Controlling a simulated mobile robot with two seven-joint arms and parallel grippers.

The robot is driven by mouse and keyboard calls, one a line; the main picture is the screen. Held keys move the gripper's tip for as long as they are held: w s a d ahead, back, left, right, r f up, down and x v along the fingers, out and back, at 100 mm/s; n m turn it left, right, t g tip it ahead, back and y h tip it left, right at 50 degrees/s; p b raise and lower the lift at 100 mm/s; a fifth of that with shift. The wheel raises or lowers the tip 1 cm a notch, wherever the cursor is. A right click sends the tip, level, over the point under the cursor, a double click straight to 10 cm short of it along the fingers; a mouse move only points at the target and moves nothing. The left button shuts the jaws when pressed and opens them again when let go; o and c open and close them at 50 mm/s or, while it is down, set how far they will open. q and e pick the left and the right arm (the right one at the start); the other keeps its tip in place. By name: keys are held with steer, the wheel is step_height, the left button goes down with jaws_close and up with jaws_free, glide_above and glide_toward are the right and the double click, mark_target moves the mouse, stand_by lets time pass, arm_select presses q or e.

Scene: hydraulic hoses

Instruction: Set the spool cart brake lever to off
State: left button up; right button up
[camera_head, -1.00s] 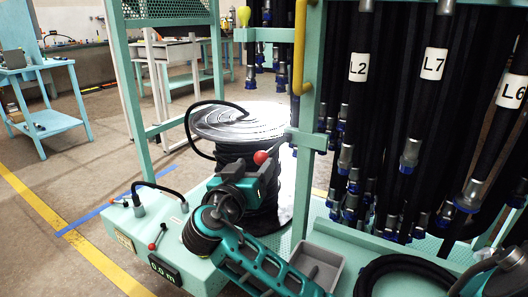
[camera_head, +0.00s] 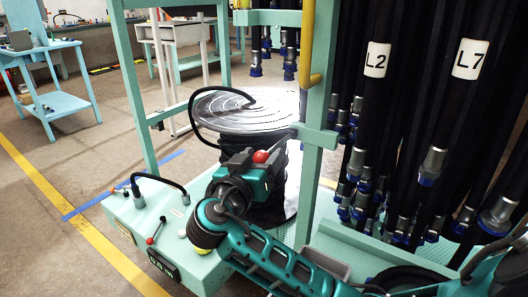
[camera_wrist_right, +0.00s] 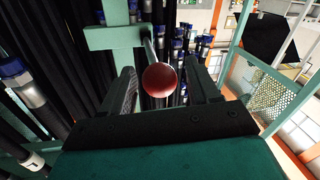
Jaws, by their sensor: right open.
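A lever with a red ball knob (camera_head: 261,156) sticks out from the bracket on the green post (camera_head: 319,140), beside the cable spool (camera_head: 243,108). My right gripper (camera_head: 262,168) is at this knob. In the right wrist view the red knob (camera_wrist_right: 161,80) shows between the two dark fingers of my open right gripper (camera_wrist_right: 161,88), with its thin rod running up toward a green bracket (camera_wrist_right: 115,37). I cannot tell whether a finger touches it. My left gripper is not in view.
A second, smaller red-knobbed lever (camera_head: 156,231) stands on the cart's front box beside a display (camera_head: 163,263). Black hoses with blue-ringed ends (camera_head: 430,165) hang close on the right. A yellow handle (camera_head: 307,40) runs up the post. Open floor lies left.

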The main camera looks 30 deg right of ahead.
steer(key=shift+w+d, duration=0.1)
stand_by(0.3)
jaws_close()
stand_by(0.4)
